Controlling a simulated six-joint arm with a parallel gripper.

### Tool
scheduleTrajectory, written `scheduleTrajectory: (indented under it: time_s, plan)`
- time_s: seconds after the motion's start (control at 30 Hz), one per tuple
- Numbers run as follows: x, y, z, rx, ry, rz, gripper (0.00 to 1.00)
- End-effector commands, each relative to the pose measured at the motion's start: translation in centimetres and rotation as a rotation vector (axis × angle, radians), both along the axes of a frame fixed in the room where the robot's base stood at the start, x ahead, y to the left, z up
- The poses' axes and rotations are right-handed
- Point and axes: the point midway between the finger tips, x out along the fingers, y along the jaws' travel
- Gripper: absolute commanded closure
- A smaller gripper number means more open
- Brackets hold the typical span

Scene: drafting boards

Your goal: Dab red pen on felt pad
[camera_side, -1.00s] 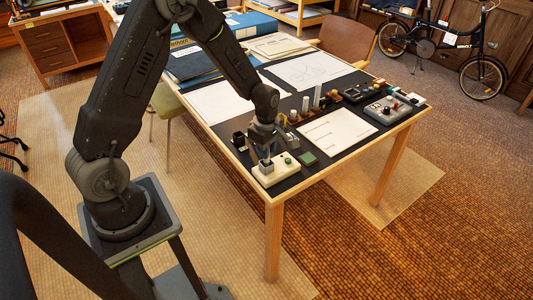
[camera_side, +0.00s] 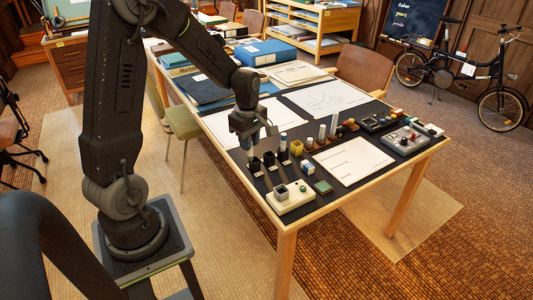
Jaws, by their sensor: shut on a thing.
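My gripper (camera_side: 248,138) points down over the left front part of the table and is shut on a slim pale blue-grey pen (camera_side: 247,146). No red shows on it at this size. Its lower end is close above or at a small dark holder (camera_side: 254,165); I cannot tell if they touch. A white block (camera_side: 291,200) with a grey square cup and a green button stands left of the pad.
More small holders and upright cylinders (camera_side: 333,124) stand in a row behind. A white sheet with red marks (camera_side: 352,158) lies right of the pad. A grey control box (camera_side: 405,140) is at the right end. Books and drawings fill the back of the table.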

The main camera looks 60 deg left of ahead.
Motion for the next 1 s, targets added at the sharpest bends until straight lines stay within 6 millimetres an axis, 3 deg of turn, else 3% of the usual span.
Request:
scheduleTrajectory:
  time_s: [0.17,0.27,0.47,0.7,0.83,1.0]
  plan:
    - [-0.4,1.2,0.8,0.000,-0.001,0.001,1.00]
    - [1.2,1.2,0.8,0.000,-0.001,-0.004,1.00]
    - [8.1,-0.4,-0.2,0.000,0.001,-0.009,1.00]
    - [16.3,-4.9,-2.6,0.000,0.002,-0.007,1.00]
    - [19.2,-7.4,-3.8,0.001,0.001,-0.005,1.00]
    - [21.1,-9.5,-4.8,0.001,0.001,-0.001,1.00]
